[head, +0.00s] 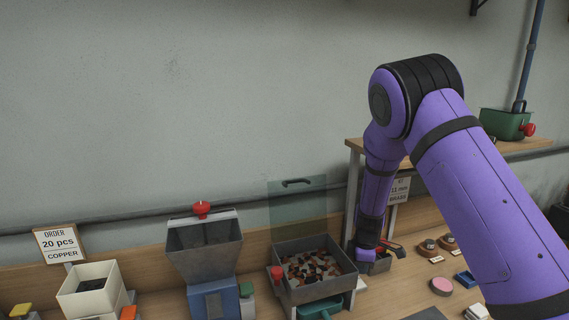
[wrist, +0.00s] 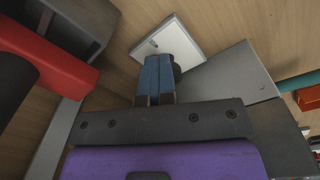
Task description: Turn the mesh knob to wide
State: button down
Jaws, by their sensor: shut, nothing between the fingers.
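In the head view a red knob (head: 277,272) sits on the left side of a grey tray (head: 349,280) holding many small brown and dark pieces. I cannot tell for sure that it is the mesh knob, and no setting mark is readable. My purple arm comes down at the right of this tray. My gripper's fingers are hard to make out there. In the wrist view my gripper (wrist: 158,64) is shut and empty, with blue fingertips together in front of a white square plate (wrist: 177,35). A dark round part (wrist: 190,69) shows just behind the fingertips, partly hidden.
A grey hopper (head: 205,240) with a red knob (head: 201,208) stands left of the tray. A clear panel (head: 297,205) rises behind the tray. A green box (head: 503,124) with another red knob (head: 529,130) is on the raised shelf. A red block (wrist: 45,60) lies left in the wrist view.

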jog(key=shift+s+a+f+g, duration=0.2)
jog(key=shift+s+f, duration=0.15)
jog(key=shift+s, duration=0.25)
jog(key=shift+s+a+f+g, duration=0.1)
jog(key=shift+s+a+f, duration=0.1)
jog(key=shift+s+f, duration=0.3)
jog(key=shift+s+r, duration=0.1)
jog(key=shift+r, duration=0.1)
jog(key=shift+s+d, duration=0.2)
jog(key=shift+d, duration=0.1)
notch_tip(320, 180, up, 6)
jog(key=shift+w+d+r, duration=0.15)
jog(key=shift+w+d, duration=0.05)
jog(key=shift+w, duration=0.2)
